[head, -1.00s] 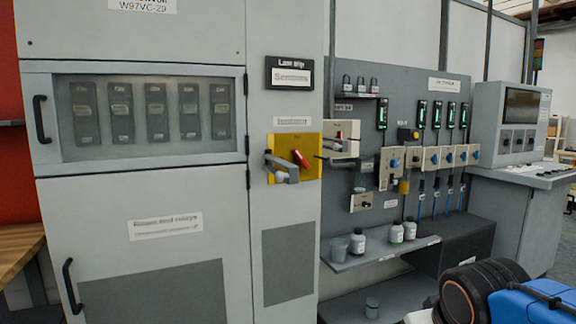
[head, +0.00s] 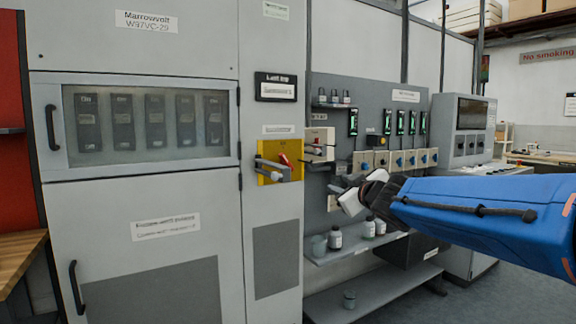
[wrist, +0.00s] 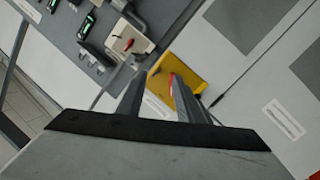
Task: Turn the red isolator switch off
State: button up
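The red isolator switch (head: 284,160) is a small tilted red handle on a yellow plate (head: 265,177) on the grey cabinet. In the wrist view, the two fingers of my gripper (wrist: 159,78) are spread and hold nothing. The red handle (wrist: 171,83) and the yellow plate (wrist: 190,72) show beyond them, partly hidden by the right finger.
A cream switch box (head: 319,140) with its own red handle is just right of the yellow plate; it also shows in the wrist view (wrist: 127,43). A shelf (head: 350,250) with bottles juts out below. The cabinet front (head: 150,240) left of the plate is clear.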

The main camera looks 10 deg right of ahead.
jog(key=w+a+r+n+y, duration=0.3)
jog(key=w+a+n+y, duration=0.1)
jog(key=y, duration=0.1)
send_near(289, 163)
jog(key=shift+n, duration=0.3)
jog(key=x, duration=0.9)
jog(key=shift+a, duration=0.1)
grip_shut()
